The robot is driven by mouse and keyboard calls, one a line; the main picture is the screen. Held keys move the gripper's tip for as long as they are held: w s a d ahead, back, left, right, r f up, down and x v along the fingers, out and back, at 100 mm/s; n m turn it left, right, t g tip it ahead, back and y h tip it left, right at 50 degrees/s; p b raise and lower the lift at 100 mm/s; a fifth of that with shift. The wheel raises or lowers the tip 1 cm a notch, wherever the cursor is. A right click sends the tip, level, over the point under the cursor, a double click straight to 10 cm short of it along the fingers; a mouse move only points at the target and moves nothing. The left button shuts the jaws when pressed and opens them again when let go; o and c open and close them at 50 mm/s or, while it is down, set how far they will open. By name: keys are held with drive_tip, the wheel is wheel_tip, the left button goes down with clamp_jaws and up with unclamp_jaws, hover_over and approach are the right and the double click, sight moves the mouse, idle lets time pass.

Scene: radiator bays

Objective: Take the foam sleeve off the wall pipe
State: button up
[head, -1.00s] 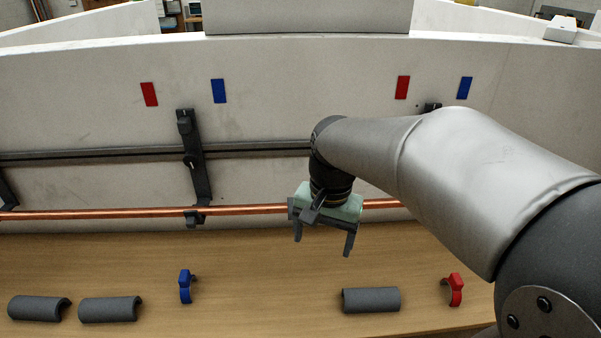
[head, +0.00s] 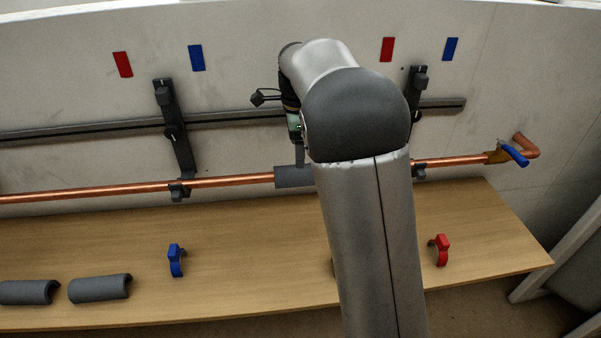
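The copper wall pipe (head: 100,192) runs along the wall just above the bench. A grey foam sleeve (head: 290,178) is on the pipe near the middle. My arm hides its right end. My gripper (head: 300,160) is at the sleeve from above, and one finger reaches down to it. The other finger is hidden by the arm, so I cannot tell whether the gripper has closed on the sleeve.
Two grey half-round sleeves (head: 100,288) lie at the bench's left. A blue clip (head: 176,260) and a red clip (head: 440,250) stand on the bench (head: 240,260). A bracket (head: 176,140) and a blue-handled valve (head: 513,154) are on the wall side.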

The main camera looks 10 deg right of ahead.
sight(298, 170)
drive_tip(key=f, duration=0.5)
drive_tip(key=f+p, duration=0.1)
drive_tip(key=f, duration=0.2)
drive_tip(key=shift+w+d+f, duration=0.1)
drive_tip(key=shift+w+f, duration=0.15)
drive_tip(key=shift+f, duration=0.05)
drive_tip(key=c, duration=1.1)
